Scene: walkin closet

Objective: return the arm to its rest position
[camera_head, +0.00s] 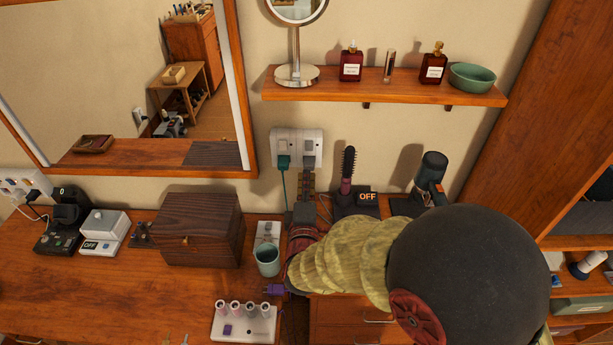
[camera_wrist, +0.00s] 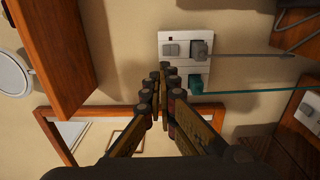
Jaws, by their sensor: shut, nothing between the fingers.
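My arm reaches from the lower right of the head view across the desk to the wall. My gripper (camera_head: 308,178) is shut and empty, with its fingertips just below the white wall outlet (camera_head: 297,147).
A wooden shelf (camera_head: 390,94) with bottles and a bowl is above right. A framed mirror (camera_head: 250,85) is left. On the desk (camera_head: 60,295) stand a wooden box (camera_head: 203,230), a cup (camera_head: 267,262), a hot brush (camera_head: 347,172) and a hair dryer (camera_head: 433,168) near my arm.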

